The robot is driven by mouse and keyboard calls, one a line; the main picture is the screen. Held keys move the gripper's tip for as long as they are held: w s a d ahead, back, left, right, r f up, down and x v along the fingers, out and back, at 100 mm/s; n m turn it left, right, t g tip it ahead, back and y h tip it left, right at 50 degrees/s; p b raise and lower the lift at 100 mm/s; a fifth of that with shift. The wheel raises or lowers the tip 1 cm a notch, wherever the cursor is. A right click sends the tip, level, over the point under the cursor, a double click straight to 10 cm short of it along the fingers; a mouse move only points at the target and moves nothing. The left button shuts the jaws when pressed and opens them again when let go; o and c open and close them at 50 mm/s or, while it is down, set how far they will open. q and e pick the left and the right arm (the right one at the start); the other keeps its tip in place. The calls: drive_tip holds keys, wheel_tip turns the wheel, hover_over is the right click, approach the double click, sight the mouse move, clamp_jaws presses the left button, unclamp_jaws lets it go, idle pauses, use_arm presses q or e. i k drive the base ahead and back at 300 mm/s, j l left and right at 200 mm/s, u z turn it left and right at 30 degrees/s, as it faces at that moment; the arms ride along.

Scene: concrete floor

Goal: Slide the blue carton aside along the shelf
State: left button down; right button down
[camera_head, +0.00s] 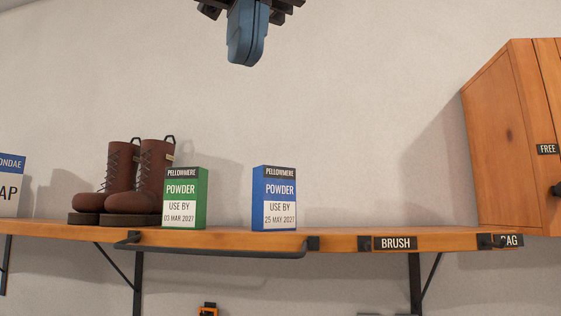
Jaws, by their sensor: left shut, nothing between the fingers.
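The blue carton (273,197) stands upright on the wooden shelf (340,240), toward its front edge. Its label reads Pellowmere powder, use by 25 May 2027. My left gripper (246,62) hangs at the top of the view, its blue fingers pointing down. It is shut and empty, well above the carton in the picture and apart from it. My right gripper is not in view.
A green powder carton (185,199) stands left of the blue one, beside brown boots (122,187). Shelf to the right is clear up to a wooden cabinet (500,140). A dark rail (215,252) runs along the front edge. A brush label (395,243) is right of it.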

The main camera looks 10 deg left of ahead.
sight(273, 206)
drive_tip(key=i, duration=1.3)
